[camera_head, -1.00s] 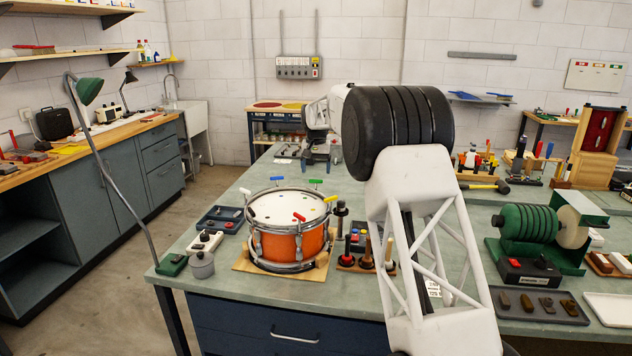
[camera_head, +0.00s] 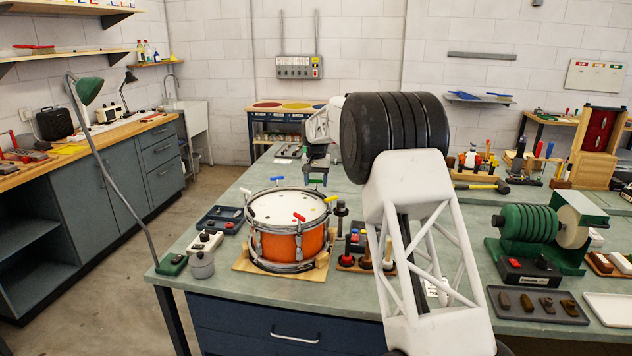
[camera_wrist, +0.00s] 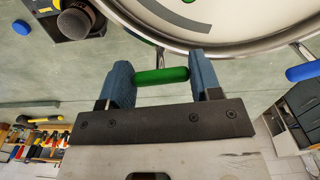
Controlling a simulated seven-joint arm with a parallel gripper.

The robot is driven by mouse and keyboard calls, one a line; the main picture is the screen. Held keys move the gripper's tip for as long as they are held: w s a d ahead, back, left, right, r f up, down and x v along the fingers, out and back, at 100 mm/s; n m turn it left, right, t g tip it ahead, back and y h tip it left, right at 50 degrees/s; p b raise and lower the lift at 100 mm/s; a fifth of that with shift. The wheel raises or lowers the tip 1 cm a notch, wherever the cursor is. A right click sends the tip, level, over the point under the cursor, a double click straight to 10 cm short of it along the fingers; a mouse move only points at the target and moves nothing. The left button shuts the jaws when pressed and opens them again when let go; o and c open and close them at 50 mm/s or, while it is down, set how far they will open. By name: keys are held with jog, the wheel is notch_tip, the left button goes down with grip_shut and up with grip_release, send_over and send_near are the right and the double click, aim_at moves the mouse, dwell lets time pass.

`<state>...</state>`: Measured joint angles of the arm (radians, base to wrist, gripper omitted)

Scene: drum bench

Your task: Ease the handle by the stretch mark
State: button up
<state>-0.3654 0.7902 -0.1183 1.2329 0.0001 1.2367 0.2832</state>
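The orange drum (camera_head: 285,243) stands upright on a wooden board with coloured T-handles around its rim. In the head view my gripper (camera_head: 317,172) is at the drum's far side, over a green handle. In the wrist view the green handle (camera_wrist: 162,76) lies crosswise between the two blue fingers of my gripper (camera_wrist: 161,78), its ends meeting them. Whether the fingers press on it is unclear. A dark grey curved band (camera_wrist: 168,14) shows on the pale drum head just beyond this handle; I cannot tell whether it is the stretch mark.
A blue handle (camera_wrist: 304,72) stands right of my gripper in the wrist view. A dark, round-topped object (camera_wrist: 75,22) stands close on the left.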

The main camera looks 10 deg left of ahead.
jog(key=c, duration=0.4)
jog(key=shift+c, duration=0.2)
jog(key=shift+n, duration=0.3)
jog(key=n, duration=0.4)
jog(key=shift+n, duration=2.1)
jog(key=o, duration=0.9)
jog(key=shift+r, duration=0.1)
